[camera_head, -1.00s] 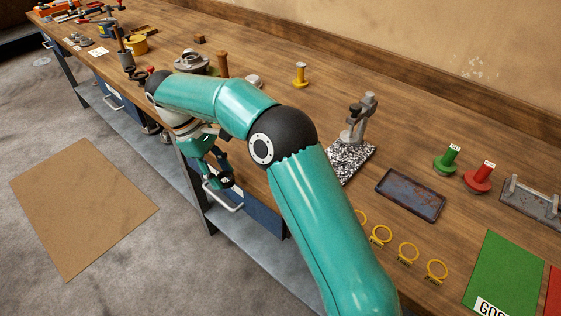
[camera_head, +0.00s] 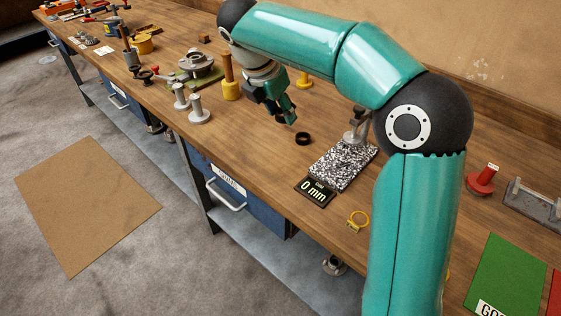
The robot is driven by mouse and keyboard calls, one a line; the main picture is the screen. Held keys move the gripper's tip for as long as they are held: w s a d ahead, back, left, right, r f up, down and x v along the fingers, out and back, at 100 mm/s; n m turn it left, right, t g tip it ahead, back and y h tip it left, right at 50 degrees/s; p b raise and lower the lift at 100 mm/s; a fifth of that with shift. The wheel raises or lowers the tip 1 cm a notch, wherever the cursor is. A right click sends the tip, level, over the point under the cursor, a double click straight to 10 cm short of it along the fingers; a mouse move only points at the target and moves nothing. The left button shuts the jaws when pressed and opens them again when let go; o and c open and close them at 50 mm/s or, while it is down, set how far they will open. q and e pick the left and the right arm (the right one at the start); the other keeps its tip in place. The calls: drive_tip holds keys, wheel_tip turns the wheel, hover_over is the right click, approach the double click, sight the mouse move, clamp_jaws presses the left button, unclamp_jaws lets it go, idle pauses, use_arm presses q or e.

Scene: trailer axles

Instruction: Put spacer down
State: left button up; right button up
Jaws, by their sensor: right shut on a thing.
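My right gripper (camera_head: 285,108) is over the workbench (camera_head: 235,142), behind and left of the granite plate. It is shut on a dark spacer (camera_head: 281,118), which shows only partly beside the teal fingers. Whether the spacer touches the wood cannot be told. A black ring (camera_head: 303,138) lies flat on the bench just in front of and right of the gripper, apart from it. My left gripper is not in view.
A speckled granite plate (camera_head: 340,165) carries a gauge stand, with a "0 mm" display (camera_head: 315,191) in front. Two grey posts (camera_head: 199,112), a wooden-handled tool (camera_head: 230,85) and a yellow post (camera_head: 304,79) stand nearby. My right arm hides much of the right side.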

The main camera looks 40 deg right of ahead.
sight(284, 163)
wheel_tip(284, 163, down, 15)
drive_tip(key=shift+r+b, duration=0.2)
drive_tip(key=shift+b, duration=0.85)
drive_tip(key=shift+f, duration=0.15)
drive_tip(key=o, duration=1.1)
drive_tip(key=shift+o, duration=0.3)
drive_tip(key=p+v, duration=0.1)
drive_tip(key=v, duration=1.1)
drive_tip(key=shift+p, duration=0.35)
drive_tip(key=shift+d+r, duration=0.1)
drive_tip(key=shift+r, duration=0.15)
